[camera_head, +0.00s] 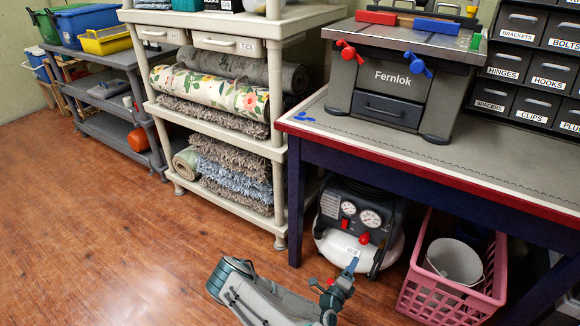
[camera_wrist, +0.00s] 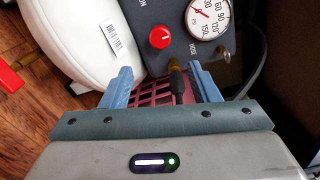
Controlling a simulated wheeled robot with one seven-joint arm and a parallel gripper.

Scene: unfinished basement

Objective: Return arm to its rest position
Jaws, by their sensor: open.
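My arm reaches in from the bottom middle of the head view, low over the wood floor. My gripper (camera_head: 350,270) is in front of the white and grey air compressor (camera_head: 391,253) under the workbench. In the wrist view my gripper (camera_wrist: 164,82) shows two blue fingers spread apart, with nothing held between them. The compressor's white tank (camera_wrist: 75,40), red knob and gauges fill the view just beyond the fingers. A dark fitting shows between the fingers, with pink lattice behind. I cannot tell whether a finger touches the compressor.
A pink crate (camera_head: 420,292) holding a white bucket (camera_head: 454,262) stands right of the compressor. The workbench (camera_head: 450,168) with its dark leg (camera_head: 294,205) overhangs them. A beige shelf (camera_head: 278,185) with rolled rugs stands behind left. The floor (camera_head: 100,240) at left is clear.

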